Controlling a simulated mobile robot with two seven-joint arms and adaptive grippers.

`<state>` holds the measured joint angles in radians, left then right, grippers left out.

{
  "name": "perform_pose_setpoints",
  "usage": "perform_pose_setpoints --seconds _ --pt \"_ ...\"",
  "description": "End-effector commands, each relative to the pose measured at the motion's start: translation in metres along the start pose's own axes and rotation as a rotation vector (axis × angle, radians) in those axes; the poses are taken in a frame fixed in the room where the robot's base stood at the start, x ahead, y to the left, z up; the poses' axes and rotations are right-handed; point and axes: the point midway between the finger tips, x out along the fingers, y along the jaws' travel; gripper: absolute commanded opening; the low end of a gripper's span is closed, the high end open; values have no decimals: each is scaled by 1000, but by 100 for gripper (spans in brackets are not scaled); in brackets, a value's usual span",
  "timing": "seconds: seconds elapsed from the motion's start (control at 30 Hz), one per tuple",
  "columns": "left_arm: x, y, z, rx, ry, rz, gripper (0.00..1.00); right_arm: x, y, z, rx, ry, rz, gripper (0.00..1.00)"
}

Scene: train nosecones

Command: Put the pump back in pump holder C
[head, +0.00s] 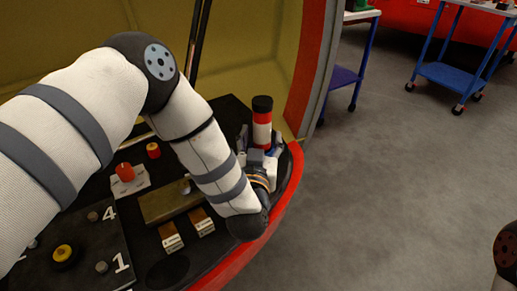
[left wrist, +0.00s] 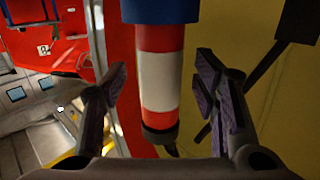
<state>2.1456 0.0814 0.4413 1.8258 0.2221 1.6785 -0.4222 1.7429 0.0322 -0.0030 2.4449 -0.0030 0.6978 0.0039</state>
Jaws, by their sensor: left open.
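The pump (head: 262,130) is a red and white banded cylinder with a black cap, upright at the right end of the dark console. My left gripper (head: 260,153) is low beside it, with a finger on either side of the pump's lower part. In the left wrist view the pump (left wrist: 159,82) hangs between the two open fingers, with a clear gap on each side. A blue part (left wrist: 160,10) adjoins it at the top of that view; I cannot tell whether it is pump or holder. No holder letter is readable. My right gripper is out of view.
The dark console carries a red knob (head: 124,172), a brass-coloured plate (head: 168,203), small labelled blocks (head: 172,238) and a yellow button (head: 63,254). A red rim (head: 288,188) edges it on the right. Grey floor (head: 385,190) beyond is open, with a blue cart (head: 450,78) farther back.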

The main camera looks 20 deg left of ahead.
Motion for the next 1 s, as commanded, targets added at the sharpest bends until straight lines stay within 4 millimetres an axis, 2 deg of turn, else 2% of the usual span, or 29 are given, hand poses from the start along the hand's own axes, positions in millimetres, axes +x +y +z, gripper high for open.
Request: perform_pose_setpoints --seconds 0.1,0.2,0.3,0.4,1.0 --pt "-35 1 -3 1 0 3 55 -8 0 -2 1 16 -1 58" --pt "-60 0 -2 1 0 2 55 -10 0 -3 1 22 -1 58" --pt "-78 1 -1 0 0 1 55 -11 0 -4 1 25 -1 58" --pt "-88 0 -1 0 0 0 55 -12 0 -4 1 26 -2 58" --pt "-91 0 0 0 0 -1 55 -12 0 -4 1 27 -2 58"
